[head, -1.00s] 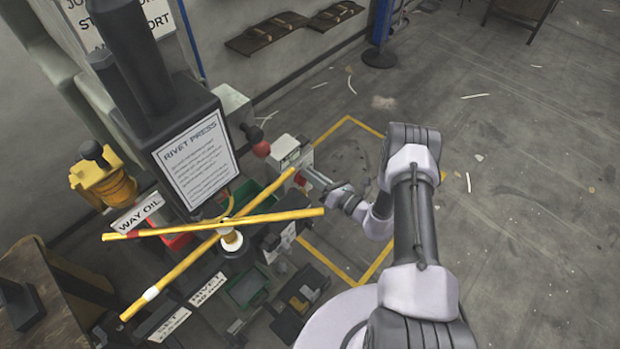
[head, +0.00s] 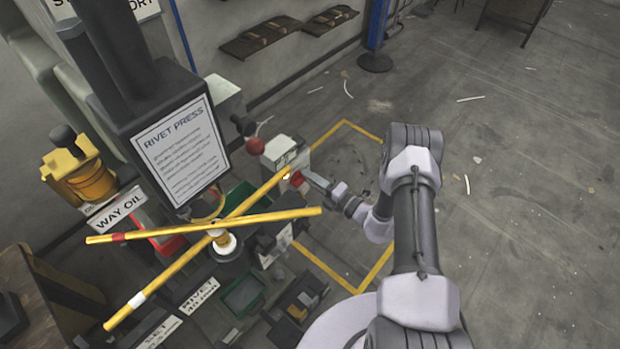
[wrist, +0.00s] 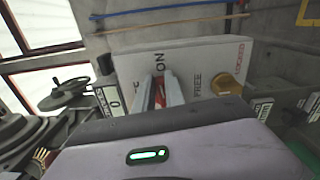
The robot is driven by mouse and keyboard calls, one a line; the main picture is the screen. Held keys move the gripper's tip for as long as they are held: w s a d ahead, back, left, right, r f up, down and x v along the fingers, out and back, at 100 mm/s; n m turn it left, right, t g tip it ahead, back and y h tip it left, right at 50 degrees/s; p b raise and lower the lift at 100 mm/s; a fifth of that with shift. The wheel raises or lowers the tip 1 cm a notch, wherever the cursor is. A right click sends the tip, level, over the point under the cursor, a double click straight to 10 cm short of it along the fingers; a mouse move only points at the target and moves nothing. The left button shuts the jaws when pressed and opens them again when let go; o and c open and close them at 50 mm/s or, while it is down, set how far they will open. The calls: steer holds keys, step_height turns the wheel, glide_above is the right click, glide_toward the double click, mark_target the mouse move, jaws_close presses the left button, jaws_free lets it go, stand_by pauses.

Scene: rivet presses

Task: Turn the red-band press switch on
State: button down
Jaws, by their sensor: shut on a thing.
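The rivet press (head: 180,150) carries crossed yellow bars. One bar has a red band (head: 118,237), the other a white band (head: 137,299). A pale switch box (head: 286,153) stands beside the press and shows a red switch (head: 296,178). My gripper (head: 308,181) reaches it from the right. In the wrist view the gripper (wrist: 168,94) is shut on the red switch (wrist: 159,92), under the word ON. Its fingers hide most of the switch, so its exact setting cannot be told. A brass knob (wrist: 216,84) sits right of it, near FREE and LOCKED.
A red ball-ended lever (head: 254,146) stands just left of the switch box. A yellow oil pot (head: 80,178) and bins, one green (head: 243,294), stand around the press. The floor to the right (head: 520,200) is mostly clear.

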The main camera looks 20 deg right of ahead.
steer(key=shift+f+m, duration=0.2)
steer(key=shift+m, duration=0.3)
stand_by(0.3)
steer(key=c, duration=1.4)
jaws_free()
steer(key=p+v, duration=0.4)
steer(key=v, duration=1.3)
steer(key=shift+s, duration=0.25)
steer(key=shift+d, duration=0.1)
